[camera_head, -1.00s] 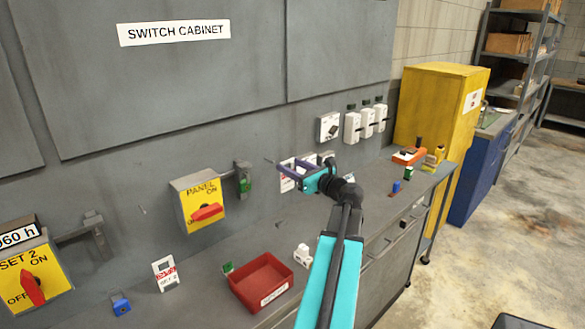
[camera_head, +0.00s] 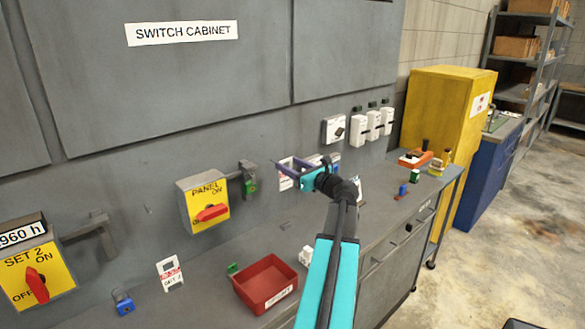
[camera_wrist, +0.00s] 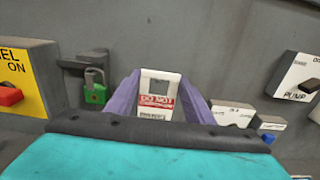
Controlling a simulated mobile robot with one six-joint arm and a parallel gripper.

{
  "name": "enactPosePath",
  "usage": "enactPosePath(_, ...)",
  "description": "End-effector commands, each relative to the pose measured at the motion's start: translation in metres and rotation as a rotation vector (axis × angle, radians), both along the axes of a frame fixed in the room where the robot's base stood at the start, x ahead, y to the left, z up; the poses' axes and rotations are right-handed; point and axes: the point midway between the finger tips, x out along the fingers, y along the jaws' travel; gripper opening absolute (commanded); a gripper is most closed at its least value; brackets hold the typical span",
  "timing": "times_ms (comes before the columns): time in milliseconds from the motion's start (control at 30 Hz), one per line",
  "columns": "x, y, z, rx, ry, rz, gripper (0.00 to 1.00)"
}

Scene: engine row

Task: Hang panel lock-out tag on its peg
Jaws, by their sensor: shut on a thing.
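My gripper (camera_head: 286,172) is shut on a white lock-out tag (camera_wrist: 158,95), held upright between its purple fingers in the wrist view. The tag has a slot near its top and a red "DO NOT" band; its small lower text is blurred. In the head view the tag (camera_head: 285,181) shows partly behind the fingers, in front of the grey cabinet wall. The yellow PANEL switch (camera_head: 204,202), with a red handle, is to the left. A green padlock (camera_head: 250,184) hangs at its grey bracket, between switch and tag. I cannot make out for certain which peg belongs to this tag.
A red tray (camera_head: 265,283) stands on the bench below, with a white block beside it. A SET 2 tag (camera_head: 170,274) and a blue padlock (camera_head: 122,302) are further left. White switch boxes (camera_head: 365,126) line the wall to the right.

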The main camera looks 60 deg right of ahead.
Motion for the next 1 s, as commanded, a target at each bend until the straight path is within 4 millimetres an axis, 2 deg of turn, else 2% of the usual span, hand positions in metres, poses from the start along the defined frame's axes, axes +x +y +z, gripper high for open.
enactPosePath(1000,0.037,-0.014,-0.004,0.000,0.000,-0.001,0.16)
